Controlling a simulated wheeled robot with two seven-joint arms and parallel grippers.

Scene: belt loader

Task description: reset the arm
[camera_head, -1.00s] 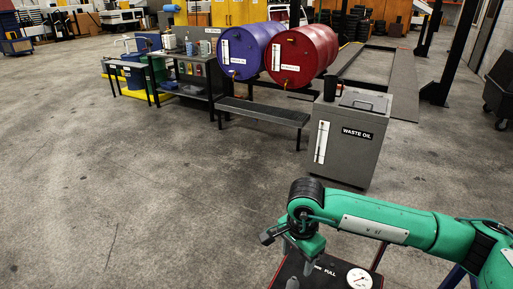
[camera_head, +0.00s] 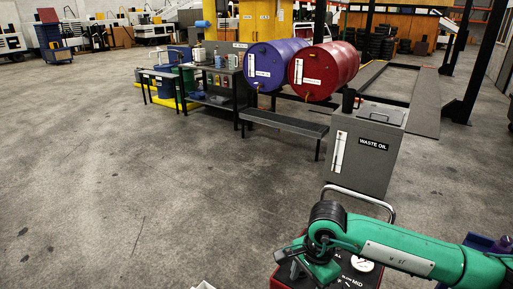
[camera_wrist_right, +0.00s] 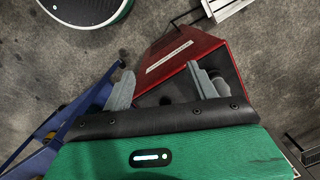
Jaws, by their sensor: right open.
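My right arm, green, enters the head view from the lower right, with its forearm reaching left. My right gripper (camera_head: 300,270) hangs at the wrist end, over or beside a red cart top with a gauge (camera_head: 362,263). In the wrist view the right gripper (camera_wrist_right: 163,82) has two grey fingers spread apart with nothing gripped between them. A red box-like body (camera_wrist_right: 178,52) lies beyond the fingers; I cannot tell if they touch it. My left gripper is not in view.
A grey waste oil bin (camera_head: 358,158) stands beyond the arm. A red drum (camera_head: 325,70) and a blue drum (camera_head: 268,64) lie behind a low bench (camera_head: 285,124). A blue frame (camera_wrist_right: 48,138) is left of the gripper. Open floor spreads across the left.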

